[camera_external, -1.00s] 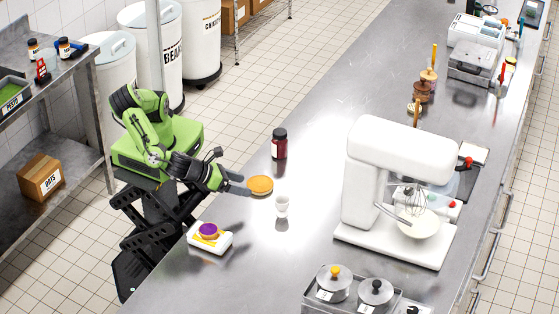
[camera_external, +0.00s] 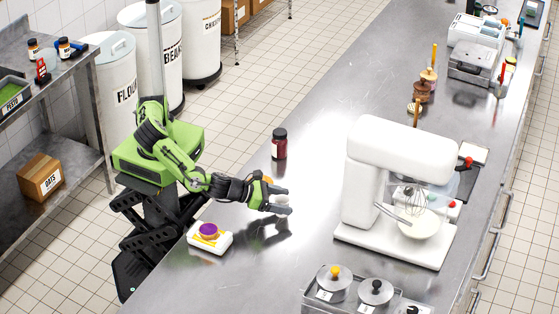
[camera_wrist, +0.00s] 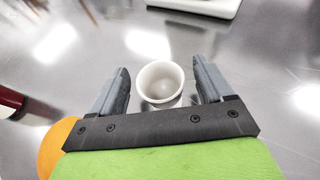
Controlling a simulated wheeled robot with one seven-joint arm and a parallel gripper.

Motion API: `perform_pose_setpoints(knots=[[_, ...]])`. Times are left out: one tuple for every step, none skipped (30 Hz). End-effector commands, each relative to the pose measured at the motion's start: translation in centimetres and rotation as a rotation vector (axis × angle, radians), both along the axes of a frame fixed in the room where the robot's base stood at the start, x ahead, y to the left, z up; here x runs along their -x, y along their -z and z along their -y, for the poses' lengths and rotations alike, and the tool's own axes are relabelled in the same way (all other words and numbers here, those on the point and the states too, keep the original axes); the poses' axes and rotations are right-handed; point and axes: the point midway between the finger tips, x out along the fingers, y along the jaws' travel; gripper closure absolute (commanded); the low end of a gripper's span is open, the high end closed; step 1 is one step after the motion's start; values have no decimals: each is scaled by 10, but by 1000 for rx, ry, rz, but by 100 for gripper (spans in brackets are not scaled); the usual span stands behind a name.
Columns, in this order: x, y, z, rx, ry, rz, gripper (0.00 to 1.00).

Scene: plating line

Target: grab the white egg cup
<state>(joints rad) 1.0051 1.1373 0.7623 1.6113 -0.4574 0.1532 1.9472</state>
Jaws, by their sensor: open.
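The white egg cup (camera_wrist: 161,82) stands upright on the steel counter. In the wrist view it sits between the two grey fingers of my gripper (camera_wrist: 163,88), with a gap on each side. In the external view my gripper (camera_external: 282,200) reaches over the counter from the left with its fingers apart. The egg cup (camera_external: 282,200) shows there only in part, between the fingers. The jaws are open and hold nothing.
A dark red jar (camera_external: 279,143) stands behind my gripper. An orange-topped round thing (camera_wrist: 55,146) lies close to my gripper, mostly hidden by it. A white stand mixer (camera_external: 385,180) is to the right. A white block with a purple-topped thing (camera_external: 222,246) lies front left.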

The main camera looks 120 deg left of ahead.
Motion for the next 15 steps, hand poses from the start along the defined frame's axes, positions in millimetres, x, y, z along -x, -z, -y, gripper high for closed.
perform_pose_setpoints(knots=[[-3,1,-1,1,1,1,21],[-3,1,-2,1,1,1,21],[-3,1,-2,0,1,0,21],[-3,1,-2,0,1,0,21],[-3,1,-2,0,1,0,21],[-3,0,-2,1,1,1,21],[-3,0,-2,1,1,1,22],[-3,0,-2,1,1,1,27],[-3,0,-1,1,1,1,33],[-3,0,-2,1,1,1,38],[-3,0,-2,1,1,1,42],[-3,0,-2,1,1,1,48],[-3,0,-2,1,1,1,53],[-3,0,-2,1,1,1,57],[-3,0,-1,1,1,1,64]])
